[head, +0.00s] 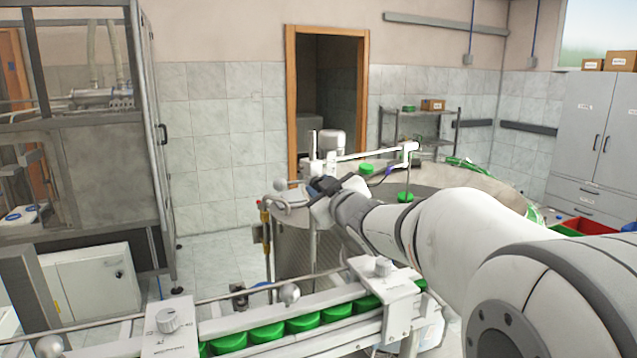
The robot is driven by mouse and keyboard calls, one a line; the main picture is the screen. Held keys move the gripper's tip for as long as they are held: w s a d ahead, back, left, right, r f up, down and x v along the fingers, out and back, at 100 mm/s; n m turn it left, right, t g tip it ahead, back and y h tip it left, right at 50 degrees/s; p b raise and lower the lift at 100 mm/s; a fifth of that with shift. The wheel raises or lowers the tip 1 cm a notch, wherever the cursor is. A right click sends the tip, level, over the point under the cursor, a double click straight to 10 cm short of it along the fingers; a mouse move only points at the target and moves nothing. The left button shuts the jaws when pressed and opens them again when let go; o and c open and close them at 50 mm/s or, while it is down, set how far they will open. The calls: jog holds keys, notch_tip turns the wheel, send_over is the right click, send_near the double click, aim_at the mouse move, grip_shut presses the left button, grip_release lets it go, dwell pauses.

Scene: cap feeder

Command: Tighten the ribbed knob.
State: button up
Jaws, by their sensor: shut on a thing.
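My gripper (318,187) is at the near left rim of the round feeder bowl (345,207), in the middle of the head view. It is small in the picture, and my arm comes in from the right and covers part of it. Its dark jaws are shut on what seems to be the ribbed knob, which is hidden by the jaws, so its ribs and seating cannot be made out. Two other knobs show: a grey one (170,319) on the front left bracket and a pale one (383,266) on the right bracket, both apart from my gripper.
A rail (225,327) with several green caps (305,322) crosses the front. A round metal end (288,293) stands beside it. A framed cabinet (100,150) is at the left and a grey cupboard (596,135) at the right. Open floor lies left of the bowl.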

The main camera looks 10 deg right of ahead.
jog(key=shift+m+p, duration=0.55)
jog(key=shift+m, duration=1.05)
jog(key=o, duration=1)
jog(key=shift+s, duration=0.1)
jog(key=s, duration=0.2)
jog(key=s+d+b, duration=0.1)
jog(key=s, duration=0.4)
jog(key=shift+s+d, duration=0.25)
